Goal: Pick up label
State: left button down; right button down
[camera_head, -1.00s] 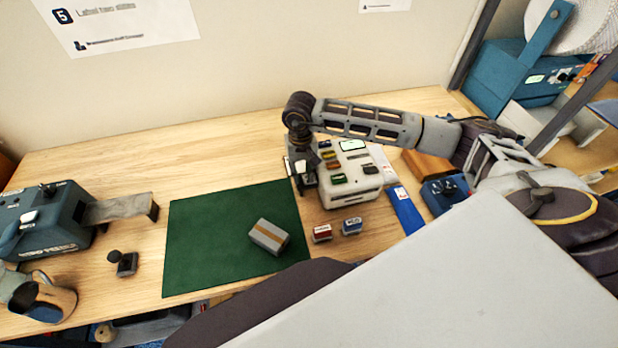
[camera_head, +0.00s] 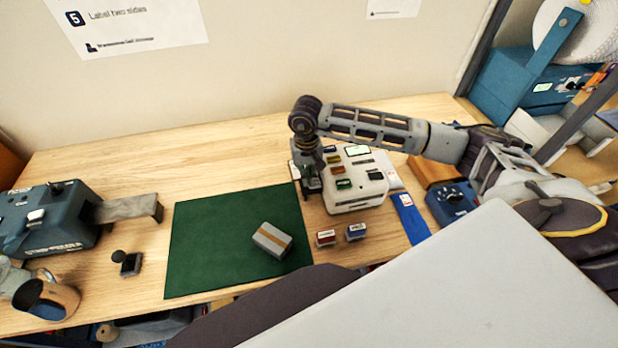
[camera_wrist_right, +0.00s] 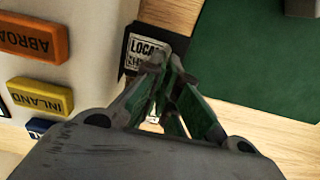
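The label printer (camera_head: 355,200) is a pale box with coloured buttons, right of the green mat. In the right wrist view, a white label (camera_wrist_right: 146,48) printed "LOCAL" lies on a dark ledge at the printer's edge. My right gripper (camera_wrist_right: 165,65) points down at it, with its fingertips close together over the label's near part. The tips hide part of the label, and I cannot tell whether they pinch it. In the head view, my right gripper (camera_head: 312,180) is at the printer's left side. My left gripper is out of view.
A grey carton with a tan strip (camera_head: 271,240) lies on the green mat (camera_head: 220,235). Two small stamp-like blocks, red (camera_head: 326,238) and blue (camera_head: 356,230), stand before the printer. A blue tape machine (camera_head: 45,220) and a mug (camera_head: 48,298) are at left.

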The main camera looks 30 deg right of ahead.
notch_tip(320, 180, up, 10)
jog(key=b, duration=0.2)
dwell(0.4)
jog(key=shift+s+f, duration=0.1)
jog(key=shift+f, duration=0.1)
dwell(0.4)
